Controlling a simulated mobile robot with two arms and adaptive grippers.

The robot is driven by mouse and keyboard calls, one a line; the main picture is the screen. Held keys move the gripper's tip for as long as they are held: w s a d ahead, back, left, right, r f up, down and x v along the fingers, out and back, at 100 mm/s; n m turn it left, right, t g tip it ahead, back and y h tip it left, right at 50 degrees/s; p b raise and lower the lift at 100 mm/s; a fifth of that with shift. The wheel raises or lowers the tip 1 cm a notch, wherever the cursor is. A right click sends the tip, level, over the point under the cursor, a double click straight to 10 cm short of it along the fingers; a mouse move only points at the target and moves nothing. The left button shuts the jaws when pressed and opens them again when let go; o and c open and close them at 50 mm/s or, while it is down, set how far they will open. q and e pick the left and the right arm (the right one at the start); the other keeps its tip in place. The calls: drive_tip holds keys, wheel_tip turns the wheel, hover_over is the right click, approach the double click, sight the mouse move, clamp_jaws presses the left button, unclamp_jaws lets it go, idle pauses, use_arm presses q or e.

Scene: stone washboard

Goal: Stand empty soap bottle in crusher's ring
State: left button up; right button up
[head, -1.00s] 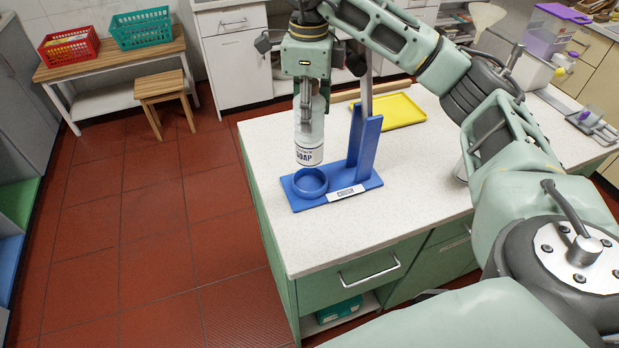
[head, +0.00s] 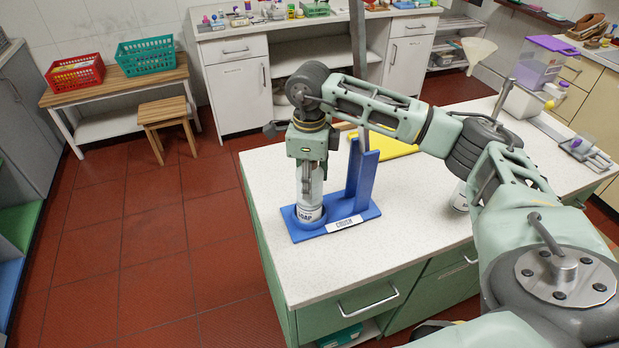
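The soap bottle (head: 311,203), pale with a white label, stands upright at the ring of the blue crusher (head: 367,212) on the white counter. Its base appears to be inside the ring, whose rim shows low around it. My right gripper (head: 308,186) points straight down from above, its fingers closed around the upper part of the bottle. The crusher's blue upright and metal lever rise just right of the bottle. A plate reading CRUSH is on its front. My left gripper is not in view.
A yellow tray (head: 388,146) lies behind the crusher. Another labelled container (head: 459,198) stands on the counter to the right, partly hidden by my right arm. The front left of the counter (head: 300,270) is clear.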

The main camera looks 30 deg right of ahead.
drive_tip(key=shift+f, duration=0.2)
drive_tip(key=o, duration=1)
drive_tip(key=shift+r, duration=0.1)
drive_tip(key=shift+c, duration=0.2)
drive_tip(key=shift+r, duration=0.6)
wheel_tip(320, 180, up, 5)
drive_tip(key=shift+r+b, duration=0.2)
drive_tip(key=shift+b, duration=0.85)
drive_tip(key=shift+r, duration=0.65)
